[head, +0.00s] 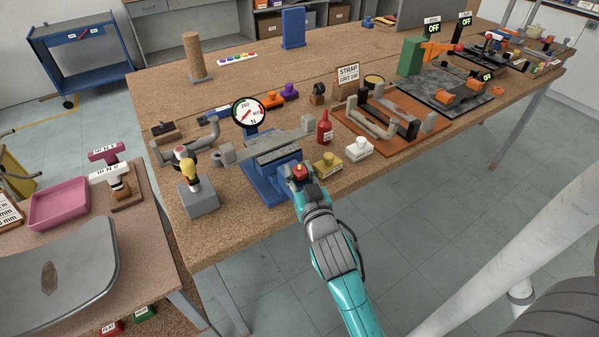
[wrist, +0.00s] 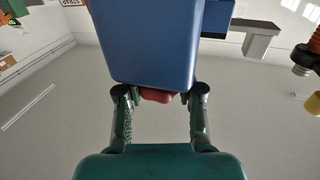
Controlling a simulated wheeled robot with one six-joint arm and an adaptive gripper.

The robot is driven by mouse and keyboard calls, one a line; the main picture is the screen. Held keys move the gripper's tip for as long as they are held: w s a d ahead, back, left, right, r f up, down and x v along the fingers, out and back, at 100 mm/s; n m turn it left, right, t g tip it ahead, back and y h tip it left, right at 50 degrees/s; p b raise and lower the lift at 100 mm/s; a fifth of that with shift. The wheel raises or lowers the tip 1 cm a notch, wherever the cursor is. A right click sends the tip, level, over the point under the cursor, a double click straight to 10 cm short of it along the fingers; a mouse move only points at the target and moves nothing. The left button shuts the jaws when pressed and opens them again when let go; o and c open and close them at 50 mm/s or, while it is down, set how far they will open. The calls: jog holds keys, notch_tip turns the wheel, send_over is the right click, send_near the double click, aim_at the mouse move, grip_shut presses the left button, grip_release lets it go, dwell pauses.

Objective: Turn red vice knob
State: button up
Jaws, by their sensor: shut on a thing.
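The blue vice (head: 264,187) stands at the front edge of the long workbench, with a grey bar lying across its jaws. Its red knob (head: 299,170) is at the vice's front end. My gripper (head: 301,180) reaches up to the knob from the front and is shut on it. In the wrist view, the red knob (wrist: 158,95) shows under the vice's blue body (wrist: 155,45), between my two fingers (wrist: 160,98). Much of the knob is hidden by the vice and my fingers.
A round dial gauge (head: 249,112) stands behind the vice. A yellow block (head: 328,164), a white block (head: 359,148) and a red bottle (head: 324,128) stand close to the right. A grey block with a yellow-handled tool (head: 198,195) is at left. Floor in front is clear.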

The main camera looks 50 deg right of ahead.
jog(key=shift+d+n+t+y, duration=0.1)
jog(key=shift+n+t+y, duration=0.25)
jog(key=shift+y, duration=0.25)
jog(key=shift+n+t+y, duration=0.85)
jog(key=shift+n+y, duration=0.9)
jog(key=shift+y, duration=0.75)
jog(key=n+y, duration=0.2)
jog(key=y, duration=0.1)
jog(key=n+y, duration=0.2)
jog(key=y, duration=0.1)
jog(key=shift+d+y, duration=0.15)
jog(key=shift+y, duration=0.15)
jog(key=n+g+y, duration=0.1)
jog(key=n+y, duration=0.1)
jog(key=y, duration=0.1)
jog(key=n+g+y, duration=0.1)
jog(key=n+y, duration=0.1)
jog(key=y, duration=0.1)
jog(key=shift+w+n, duration=0.1)
jog(key=shift+n, duration=0.3)
jog(key=shift+o, duration=0.2)
jog(key=shift+n+g+y, duration=1.8)
jog(key=shift+g+y, duration=0.3)
jog(key=shift+y, duration=0.3)
jog(key=shift+g, duration=0.3)
jog(key=o, duration=1.1)
